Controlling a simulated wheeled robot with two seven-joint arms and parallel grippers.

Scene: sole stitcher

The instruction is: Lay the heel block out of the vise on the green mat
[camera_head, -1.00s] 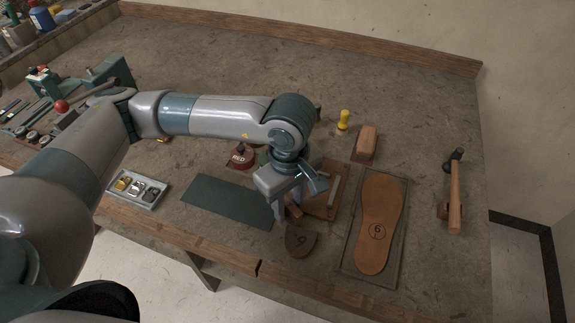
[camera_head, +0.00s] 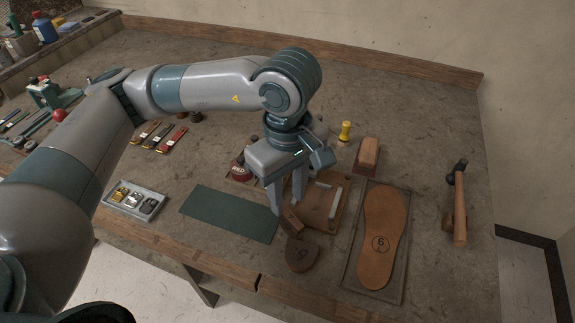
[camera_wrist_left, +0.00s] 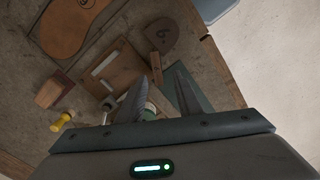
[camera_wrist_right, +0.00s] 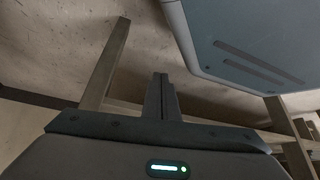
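The green mat (camera_head: 230,213) lies flat and bare at the front of the bench. Right of it is a wooden board with pale bars (camera_head: 330,203), which looks like the vise. A small brown block (camera_head: 291,220), probably the heel block, sits at the board's left front; it also shows in the left wrist view (camera_wrist_left: 155,66). My left gripper (camera_head: 286,202) is over this spot, fingers down and apart, the block just below and beyond the tips. I see nothing held between them. My right gripper (camera_wrist_right: 160,80) shows only in its own wrist view, fingers together and empty.
A heel piece marked with a digit (camera_head: 301,255) lies in front of the block. A large sole (camera_head: 381,240) on a dark plate, a brush-like block (camera_head: 367,155), a yellow-handled tool (camera_head: 345,131) and a hammer (camera_head: 459,200) lie right. A small tray (camera_head: 135,199) stands left.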

